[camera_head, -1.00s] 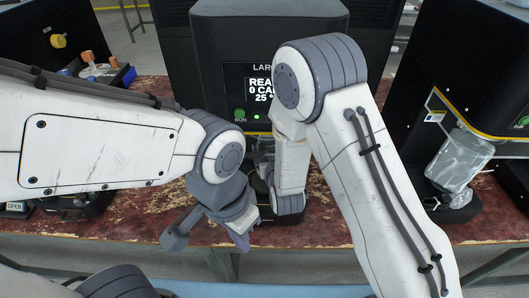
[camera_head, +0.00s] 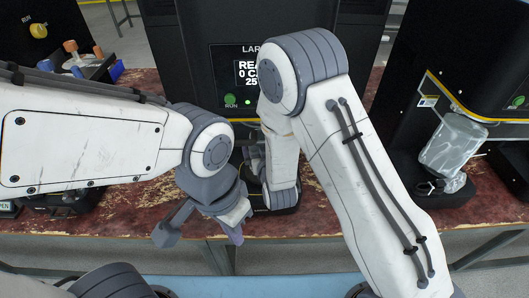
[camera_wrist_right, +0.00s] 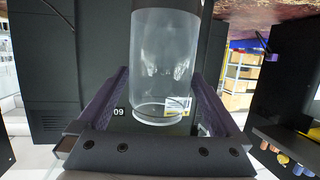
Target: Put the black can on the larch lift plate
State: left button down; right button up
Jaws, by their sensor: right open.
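The larch machine (camera_head: 222,75) stands at the back centre, its lit screen partly covered by my right arm. Its black base (camera_head: 285,198) shows low behind that arm; the plate's top is mostly hidden. In the right wrist view my right gripper (camera_wrist_right: 162,78) is open, its purple fingers on either side of a clear cylinder (camera_wrist_right: 165,60) in the picture. I cannot tell whether they touch it. A dark edge lies at the cylinder's top end; I cannot make out the black can. My left gripper (camera_head: 200,234) is open and empty in front of the table edge.
On the right another black machine (camera_head: 490,60) has a clear cylinder (camera_head: 453,142) over a black base. At the left lie a tray of coloured knobs (camera_head: 82,60) and dark items. The worn red tabletop (camera_head: 130,215) is bare at the front. My arms crowd the centre.

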jog(key=p+v, duration=1)
jog(key=v, duration=0.2)
jog(key=shift+p, duration=0.3)
dwell(0.3)
